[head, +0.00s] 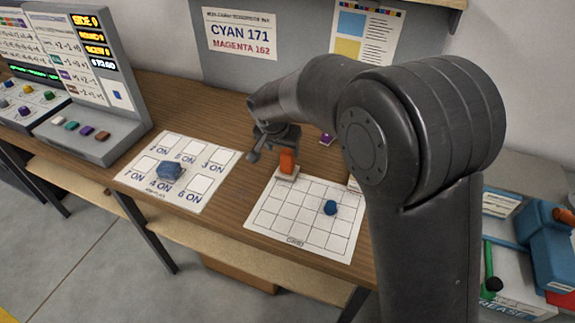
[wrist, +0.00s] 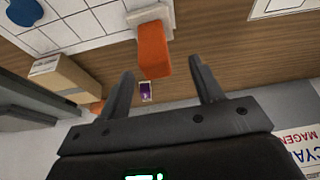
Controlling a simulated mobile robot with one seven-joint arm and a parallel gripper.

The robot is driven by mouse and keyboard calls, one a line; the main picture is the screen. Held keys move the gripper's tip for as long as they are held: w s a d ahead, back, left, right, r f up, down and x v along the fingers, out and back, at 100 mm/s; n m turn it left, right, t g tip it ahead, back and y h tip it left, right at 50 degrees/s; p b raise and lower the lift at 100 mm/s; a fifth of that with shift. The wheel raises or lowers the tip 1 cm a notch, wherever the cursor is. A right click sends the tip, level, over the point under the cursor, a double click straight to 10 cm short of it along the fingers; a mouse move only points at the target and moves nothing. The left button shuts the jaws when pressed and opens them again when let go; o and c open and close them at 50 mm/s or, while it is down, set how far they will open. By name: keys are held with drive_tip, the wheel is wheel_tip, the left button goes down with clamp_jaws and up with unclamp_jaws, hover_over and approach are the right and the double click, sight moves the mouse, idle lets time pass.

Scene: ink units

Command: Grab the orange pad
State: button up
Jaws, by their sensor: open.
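The orange pad (head: 287,161) is a small upright orange block on a whitish base at the back edge of the white grid sheet (head: 262,212). In the wrist view the orange pad (wrist: 153,48) lies just ahead of the fingertips, roughly between them. My gripper (head: 270,148) is open and empty, just beside and behind the pad in the head view. In the wrist view both fingers of my gripper (wrist: 161,70) are spread wide, with no clear contact with the pad. My arm hides part of the table to the right.
A blue piece (head: 330,207) sits on the grid sheet. Another blue block (head: 171,172) stands on the numbered sheet (head: 205,190) at left. A small purple item (wrist: 146,91) and a cardboard-coloured box (wrist: 66,75) are near. A grey console (head: 95,130) stands far left.

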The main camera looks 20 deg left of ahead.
sight(288, 159)
drive_tip(key=x, duration=0.8)
drive_tip(key=shift+d, duration=0.3)
drive_tip(key=shift+c, duration=0.4)
drive_tip(key=c, duration=1)
drive_tip(key=shift+r, duration=0.1)
